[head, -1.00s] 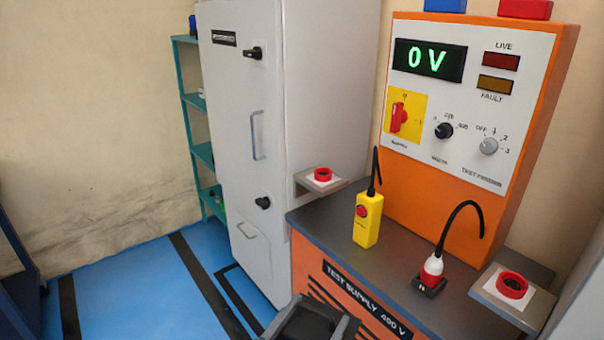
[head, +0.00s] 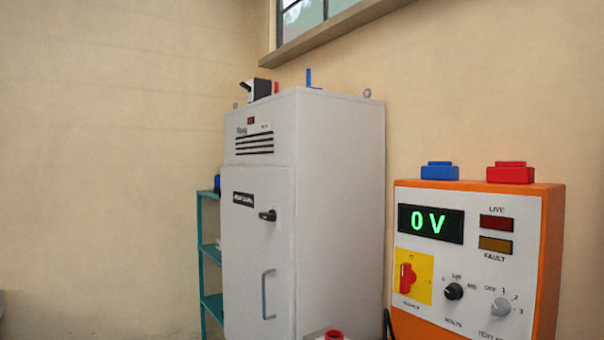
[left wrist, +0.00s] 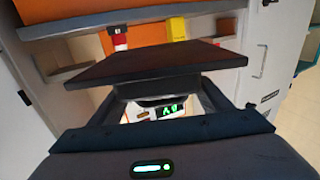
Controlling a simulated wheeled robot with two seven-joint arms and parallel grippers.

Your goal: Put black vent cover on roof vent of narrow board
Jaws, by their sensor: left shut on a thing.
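In the left wrist view my left gripper (left wrist: 168,100) is shut on the black vent cover (left wrist: 158,62), a flat dark plate with a narrower block under it between the fingers. The narrow board is the tall light-grey cabinet (head: 340,200) in the head view, with a louvred panel and a door with black handle. Its roof is seen edge-on from below, so I cannot make out the roof vent. A blue upright piece (head: 308,79) and a black switch box (head: 256,89) show above the roof line. Neither gripper shows in the head view.
The orange test supply (head: 545,260) reading 0 V stands right of the cabinet, with blue (head: 440,171) and red (head: 511,173) blocks on top. A teal shelf (head: 210,255) stands left of the cabinet. A window (head: 310,15) is above.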

